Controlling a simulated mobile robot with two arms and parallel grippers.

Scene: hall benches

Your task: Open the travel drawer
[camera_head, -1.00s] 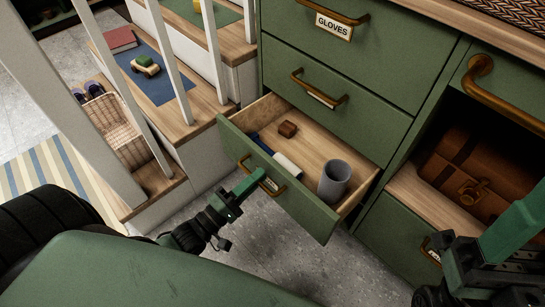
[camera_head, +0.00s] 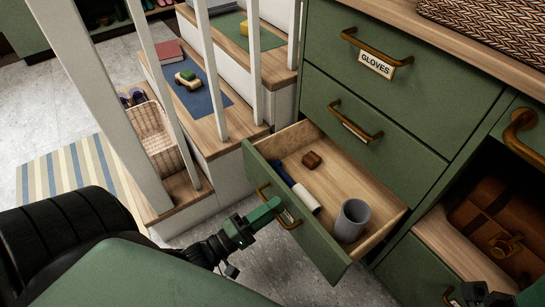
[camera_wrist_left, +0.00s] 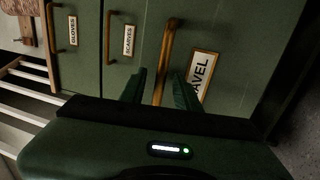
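The green travel drawer (camera_head: 300,222) is the lowest in its column and stands pulled out, with its inside showing in the head view. Its brass handle (camera_wrist_left: 167,50) and partly hidden label (camera_wrist_left: 201,76) show in the left wrist view. My left gripper (camera_head: 276,206) is at this handle. In the left wrist view the left gripper's fingers (camera_wrist_left: 160,88) stand apart, with the handle between them and gaps beside it. My right gripper (camera_head: 488,297) shows only in part at the lower right; its fingers cannot be made out.
The drawer holds a grey cup (camera_head: 351,219), a brown block (camera_head: 311,160) and a blue and white item (camera_head: 307,198). The gloves drawer (camera_head: 400,75) above is closed. White balusters (camera_head: 217,75) and wooden steps stand left. A brown case (camera_head: 500,222) sits in the right cubby.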

